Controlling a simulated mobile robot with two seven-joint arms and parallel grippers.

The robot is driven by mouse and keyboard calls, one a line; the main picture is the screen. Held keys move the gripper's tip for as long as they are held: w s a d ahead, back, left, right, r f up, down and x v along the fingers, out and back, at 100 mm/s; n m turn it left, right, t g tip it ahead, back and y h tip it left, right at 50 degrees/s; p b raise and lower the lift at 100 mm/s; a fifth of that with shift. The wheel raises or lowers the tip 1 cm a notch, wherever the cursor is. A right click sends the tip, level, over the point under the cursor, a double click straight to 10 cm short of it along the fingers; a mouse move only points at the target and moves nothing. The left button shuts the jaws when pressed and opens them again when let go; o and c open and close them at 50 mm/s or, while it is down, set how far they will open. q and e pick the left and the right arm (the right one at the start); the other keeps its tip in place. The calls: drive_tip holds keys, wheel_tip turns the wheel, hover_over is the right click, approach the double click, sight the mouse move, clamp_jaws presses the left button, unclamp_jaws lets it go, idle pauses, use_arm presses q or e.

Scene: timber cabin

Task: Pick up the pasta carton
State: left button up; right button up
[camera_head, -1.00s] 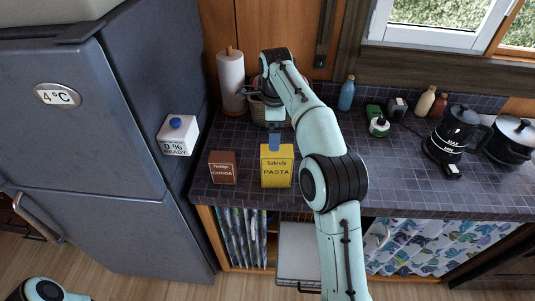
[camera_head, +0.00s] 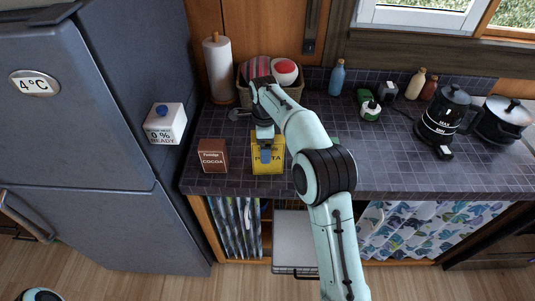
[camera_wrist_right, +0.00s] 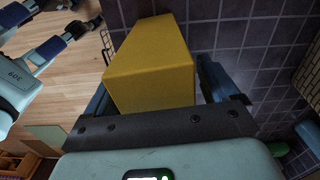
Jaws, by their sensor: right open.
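The yellow pasta carton (camera_head: 268,166) stands upright on the dark tiled counter (camera_head: 390,170), near its front edge. My right gripper (camera_head: 265,148) reaches down over it from above and hides part of its front label in the head view. In the right wrist view the carton (camera_wrist_right: 150,65) lies between the two blue fingers of my open right gripper (camera_wrist_right: 155,85), with a narrow gap visible on its right side. Part of my left arm shows at the left of the wrist view; its gripper (camera_wrist_right: 72,36) is small and its opening is unclear.
A brown cocoa carton (camera_head: 213,156) stands just left of the pasta carton. Behind are a paper towel roll (camera_head: 219,70) and a filled basket (camera_head: 295,93). A kettle (camera_head: 443,120) stands right.

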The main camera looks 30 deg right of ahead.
drive_tip(key=shift+s+f, duration=0.1)
drive_tip(key=shift+f, duration=0.5)
drive_tip(key=c, duration=1.3)
drive_tip(key=shift+o, duration=0.2)
drive_tip(key=shift+r, duration=0.1)
drive_tip(key=shift+r, duration=0.1)
